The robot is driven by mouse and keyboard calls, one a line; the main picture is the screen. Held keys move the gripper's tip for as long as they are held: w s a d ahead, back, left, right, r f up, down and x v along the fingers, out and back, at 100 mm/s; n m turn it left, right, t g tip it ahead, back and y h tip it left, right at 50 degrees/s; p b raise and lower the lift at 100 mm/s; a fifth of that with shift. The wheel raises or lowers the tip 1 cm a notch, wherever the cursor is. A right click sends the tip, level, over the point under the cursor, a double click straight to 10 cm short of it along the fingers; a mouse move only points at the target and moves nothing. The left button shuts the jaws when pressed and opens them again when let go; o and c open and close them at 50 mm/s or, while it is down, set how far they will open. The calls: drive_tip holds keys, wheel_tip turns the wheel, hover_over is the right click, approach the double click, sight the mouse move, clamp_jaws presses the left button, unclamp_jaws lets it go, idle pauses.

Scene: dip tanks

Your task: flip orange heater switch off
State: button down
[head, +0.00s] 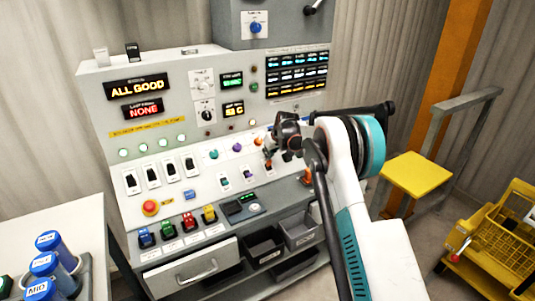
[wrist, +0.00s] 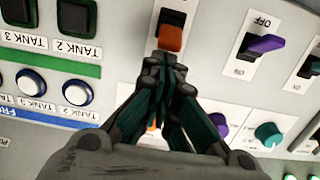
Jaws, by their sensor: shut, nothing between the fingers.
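The orange heater switch (wrist: 171,38) is a rocker with an orange paddle and a black part, at the top middle of the wrist view. Its labels do not show there. In the head view only a bit of orange (head: 267,163) shows beside the gripper. My gripper (wrist: 168,64) is shut and empty, its fingertips right at the orange paddle's lower edge in the wrist view. I cannot tell whether they touch it. In the head view the gripper (head: 271,155) is over the right part of the sloped panel and hides much of the switch.
A purple switch (wrist: 265,44) with OFF and ON labels sits to the right in the wrist view. Purple (wrist: 216,124) and teal (wrist: 267,134) knobs are close by. Tank buttons (wrist: 77,92) lie to the left. A red emergency button (head: 150,208) is further left on the panel.

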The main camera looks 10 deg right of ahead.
drive_tip(key=shift+s+d+t, duration=0.1)
drive_tip(key=shift+s+t, duration=0.15)
drive_tip(key=shift+t, duration=0.15)
drive_tip(key=shift+s, duration=0.25)
drive_tip(key=shift+s+d+f, duration=0.1)
drive_tip(key=shift+s+d, duration=0.15)
drive_tip(key=shift+s, duration=0.35)
drive_tip(key=shift+s+d+f+t+y+b, duration=0.2)
drive_tip(key=shift+s+t+y+b, duration=0.15)
drive_tip(key=shift+s+t, duration=0.35)
drive_tip(key=shift+w+a+r, duration=0.1)
drive_tip(key=shift+w, duration=0.2)
drive_tip(key=shift+s, duration=0.1)
drive_tip(key=shift+s+d+r, duration=0.15)
drive_tip(key=shift+s+d, duration=0.15)
drive_tip(key=shift+s, duration=0.4)
